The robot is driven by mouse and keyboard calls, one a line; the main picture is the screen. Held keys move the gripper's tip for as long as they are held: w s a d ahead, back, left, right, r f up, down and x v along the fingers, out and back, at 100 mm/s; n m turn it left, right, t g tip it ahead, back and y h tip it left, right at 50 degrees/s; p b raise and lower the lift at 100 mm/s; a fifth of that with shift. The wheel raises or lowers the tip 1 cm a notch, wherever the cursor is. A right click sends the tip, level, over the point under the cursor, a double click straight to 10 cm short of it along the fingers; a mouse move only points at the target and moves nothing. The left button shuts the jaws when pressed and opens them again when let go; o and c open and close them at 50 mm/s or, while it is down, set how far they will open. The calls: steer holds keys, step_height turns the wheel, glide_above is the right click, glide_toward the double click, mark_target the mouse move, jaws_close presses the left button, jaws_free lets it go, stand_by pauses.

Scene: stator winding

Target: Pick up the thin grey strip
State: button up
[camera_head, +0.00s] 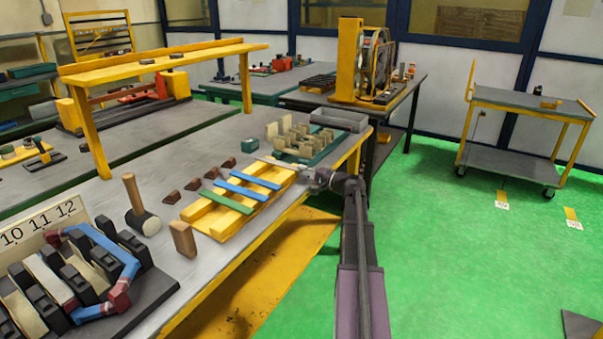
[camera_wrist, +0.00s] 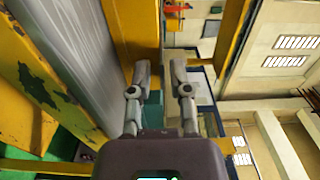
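The thin grey strip (camera_head: 278,163) appears to lie across the far end of the yellow wooden rack (camera_head: 222,222), beyond the blue strips (camera_head: 248,182) and a green strip (camera_head: 226,201). My gripper (camera_head: 315,178) is at the right edge of the table, close to the strip's right end. I cannot tell in the head view whether they touch. In the wrist view my gripper (camera_wrist: 158,82) has its two fingers apart with nothing seen between them. The strip cannot be made out in the wrist view.
A wooden mallet (camera_head: 140,208) and a wooden block (camera_head: 184,239) stand left of the rack. A green tray with tan blocks (camera_head: 294,154) sits just beyond it. A slotted stator model (camera_head: 75,275) is at the near left.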

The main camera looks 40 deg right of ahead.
jaws_close()
step_height(320, 180, up, 3)
steer(key=p, duration=0.2)
steer(key=shift+f+p, duration=0.2)
steer(key=shift+p, duration=0.1)
steer(key=s+d+r+p, duration=0.2)
steer(key=s, duration=0.4)
steer(key=s+d+r+p, duration=0.3)
steer(key=s, duration=0.4)
stand_by(0.5)
steer(key=shift+d, duration=0.1)
